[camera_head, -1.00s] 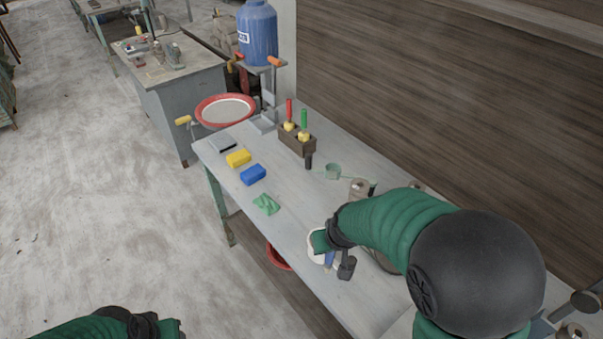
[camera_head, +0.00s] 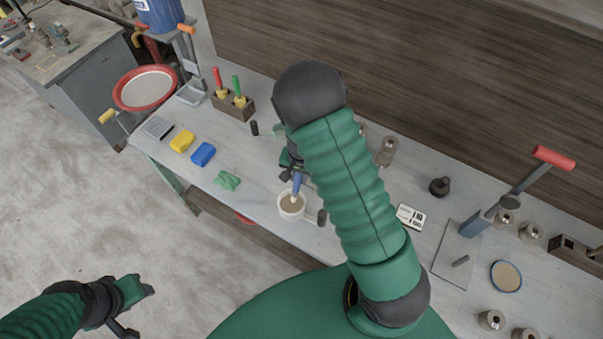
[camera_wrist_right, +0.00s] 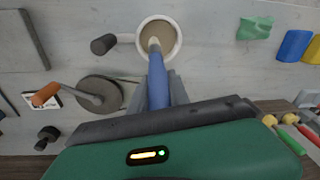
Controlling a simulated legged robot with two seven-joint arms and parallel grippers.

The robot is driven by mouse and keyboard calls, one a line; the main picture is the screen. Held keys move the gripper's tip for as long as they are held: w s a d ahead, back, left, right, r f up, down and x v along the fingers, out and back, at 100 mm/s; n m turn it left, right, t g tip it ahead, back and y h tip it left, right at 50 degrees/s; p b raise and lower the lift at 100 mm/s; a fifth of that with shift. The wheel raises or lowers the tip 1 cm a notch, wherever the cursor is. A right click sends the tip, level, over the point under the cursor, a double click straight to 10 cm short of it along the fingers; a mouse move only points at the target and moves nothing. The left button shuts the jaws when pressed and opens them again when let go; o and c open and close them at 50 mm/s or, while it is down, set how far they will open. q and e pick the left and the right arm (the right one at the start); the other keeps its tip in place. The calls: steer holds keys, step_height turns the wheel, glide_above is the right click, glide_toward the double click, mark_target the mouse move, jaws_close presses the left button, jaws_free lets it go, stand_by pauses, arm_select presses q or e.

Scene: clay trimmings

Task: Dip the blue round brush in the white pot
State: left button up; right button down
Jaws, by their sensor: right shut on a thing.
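The white pot (camera_head: 283,212) stands on the workbench near its front edge, with a dark side handle (camera_head: 322,217) and greyish-beige contents. It also shows in the right wrist view (camera_wrist_right: 177,48). My right gripper (camera_head: 292,166) is above the pot, shut on the blue round brush (camera_head: 297,183). The blue handle also shows in the right wrist view (camera_wrist_right: 157,88). The brush slants down and its pale tip is within the pot's rim; I cannot tell how deep it is. My left gripper (camera_head: 140,300) is at lower left, away from the bench; its jaws are unclear.
A green crumpled piece (camera_head: 227,180), a blue block (camera_head: 203,154) and a yellow block (camera_head: 182,141) lie left of the pot. A wooden tool holder (camera_head: 233,107) stands behind them. A lever tool with a red grip (camera_head: 553,158) and several small weights are at right.

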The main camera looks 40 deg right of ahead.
arm_select(q)
steer(key=b+x, duration=0.1)
steer(key=x, duration=0.1)
steer(key=b+x, duration=0.1)
steer(key=b, duration=0.1)
steer(key=b+x, duration=0.1)
steer(key=x, duration=0.1)
steer(key=shift+s+f+b, duration=0.3)
steer(key=shift+f+b, duration=0.1)
steer(key=shift+f, duration=0.05)
arm_select(e)
step_height(320, 180, down, 7)
steer(key=shift+w+r, duration=0.15)
arm_select(q)
steer(key=shift+s+a, duration=0.1)
arm_select(e)
steer(key=shift+d+r, duration=0.15)
steer(key=shift+d, duration=0.1)
step_height(320, 180, up, 9)
steer(key=p, duration=0.7)
steer(key=shift+a+p, duration=0.1)
steer(key=shift+p, duration=0.25)
arm_select(q)
steer(key=w+v, duration=0.1)
steer(key=v, duration=0.6)
steer(key=shift+w+a+r, duration=0.15)
steer(key=shift+w+r, duration=0.05)
steer(key=shift+r, duration=0.25)
